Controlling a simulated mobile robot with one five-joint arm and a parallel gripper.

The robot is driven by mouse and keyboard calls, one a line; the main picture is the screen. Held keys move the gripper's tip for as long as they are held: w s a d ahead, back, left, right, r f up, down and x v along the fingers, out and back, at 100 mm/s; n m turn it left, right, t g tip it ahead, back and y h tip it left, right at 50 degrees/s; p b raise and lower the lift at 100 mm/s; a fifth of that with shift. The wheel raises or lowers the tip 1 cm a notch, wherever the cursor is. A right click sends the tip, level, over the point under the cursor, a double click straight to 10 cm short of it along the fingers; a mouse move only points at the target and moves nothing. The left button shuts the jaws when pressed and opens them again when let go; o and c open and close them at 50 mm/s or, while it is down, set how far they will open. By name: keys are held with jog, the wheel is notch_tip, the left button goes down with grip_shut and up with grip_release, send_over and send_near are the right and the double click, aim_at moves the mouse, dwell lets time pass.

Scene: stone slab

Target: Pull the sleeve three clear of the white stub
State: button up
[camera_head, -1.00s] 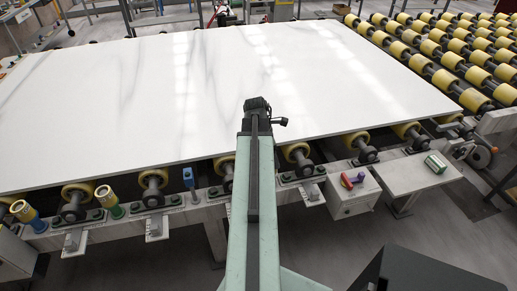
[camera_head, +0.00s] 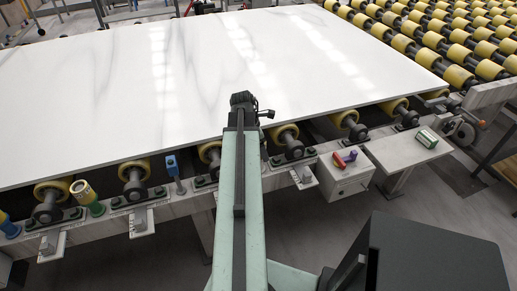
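No thing is clearly marked as sleeve three, and I cannot pick out the white stub. Along the slab's front rail are a yellow sleeve-like piece with a green base (camera_head: 87,197), a blue upright piece (camera_head: 173,167) and, cut by the left edge, a blue-based piece (camera_head: 8,227). My green arm reaches away from me over the rail. Its dark end (camera_head: 244,100) shows above the slab's front part. The fingers cannot be made out, so I cannot tell whether my gripper is open or holds anything.
A large white stone slab (camera_head: 200,70) lies on yellow rollers (camera_head: 440,40). A white box (camera_head: 343,178) at the front carries a red and purple item (camera_head: 345,159). A green and white cylinder (camera_head: 427,138) lies on a side shelf (camera_head: 405,155).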

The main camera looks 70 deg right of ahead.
jog(key=c, duration=1.5)
jog(key=shift+r+p, duration=3.65)
jog(key=shift+p, duration=0.1)
jog(key=shift+c, duration=0.2)
notch_tip(320, 180, up, 6)
jog(key=p, duration=0.6)
